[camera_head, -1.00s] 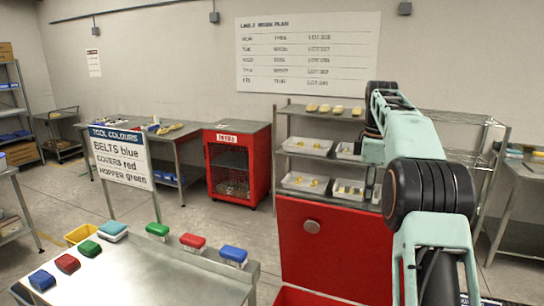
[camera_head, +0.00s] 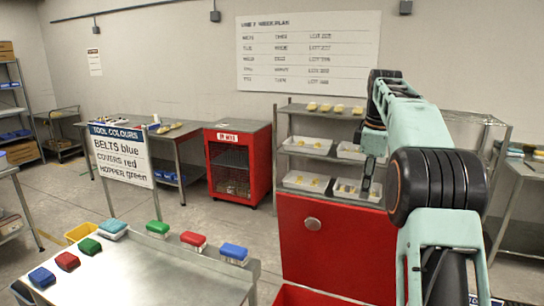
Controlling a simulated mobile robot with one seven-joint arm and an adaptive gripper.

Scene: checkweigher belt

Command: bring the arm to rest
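My arm, mint green with black joints, rises on the right of the head view. Its end hangs down beyond the red panel, in front of the shelf trays. My gripper (camera_head: 366,190) is small and dark there, pointing down, and I cannot make out its fingers. Nothing visible hangs from it. It is well apart from the brushes on the steel table (camera_head: 150,275) at lower left.
Blue (camera_head: 41,278), red (camera_head: 67,261) and green (camera_head: 90,246) brushes lie on the steel table, with several more along its back. A red panel (camera_head: 330,245) stands beside it. A tool colours sign (camera_head: 121,155) and a wire shelf (camera_head: 300,160) stand behind.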

